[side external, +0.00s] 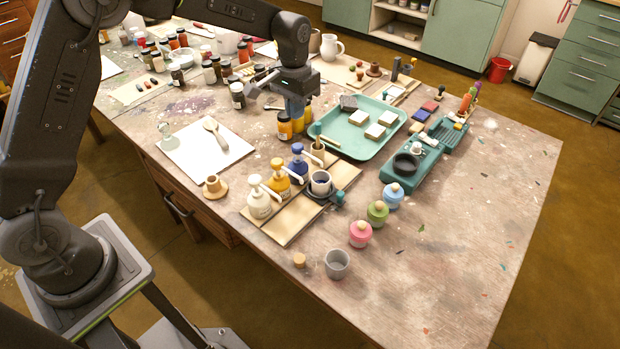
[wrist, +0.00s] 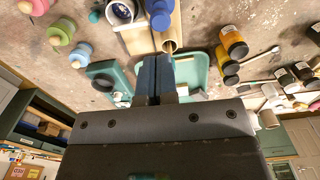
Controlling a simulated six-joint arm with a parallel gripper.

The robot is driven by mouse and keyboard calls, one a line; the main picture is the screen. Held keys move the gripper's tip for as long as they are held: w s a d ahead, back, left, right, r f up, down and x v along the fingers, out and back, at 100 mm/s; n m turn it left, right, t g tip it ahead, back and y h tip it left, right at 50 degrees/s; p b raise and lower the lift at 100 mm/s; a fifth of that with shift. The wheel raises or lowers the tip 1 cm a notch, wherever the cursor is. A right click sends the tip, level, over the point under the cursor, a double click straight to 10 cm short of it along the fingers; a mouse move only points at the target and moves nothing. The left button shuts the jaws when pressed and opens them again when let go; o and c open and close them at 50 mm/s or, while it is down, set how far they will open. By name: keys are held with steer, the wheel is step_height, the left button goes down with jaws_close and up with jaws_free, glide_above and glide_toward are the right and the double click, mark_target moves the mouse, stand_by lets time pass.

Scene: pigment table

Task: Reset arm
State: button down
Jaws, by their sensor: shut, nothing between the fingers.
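My gripper (side external: 297,122) hangs over the middle of the table, fingers pointing down, above the near-left end of the teal tray (side external: 372,148) and beside the orange jars (side external: 284,127). In the wrist view its two blue fingers (wrist: 155,62) lie together, shut with nothing held. From the side it overlaps the jars, so I cannot tell its exact height. My arm reaches in from the left.
Pump bottles, white (side external: 259,202), yellow (side external: 278,180) and blue (side external: 298,164), stand on a wooden board near the gripper. A white sheet (side external: 190,165) with a spoon lies left. Several jars stand behind. The table's front right is largely clear.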

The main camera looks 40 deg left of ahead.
steer(key=s+r+t, duration=0.3)
steer(key=s+r, duration=1)
steer(key=s, duration=0.1)
steer(key=s+t, duration=0.2)
steer(key=s, duration=1.4)
steer(key=shift+t, duration=0.3)
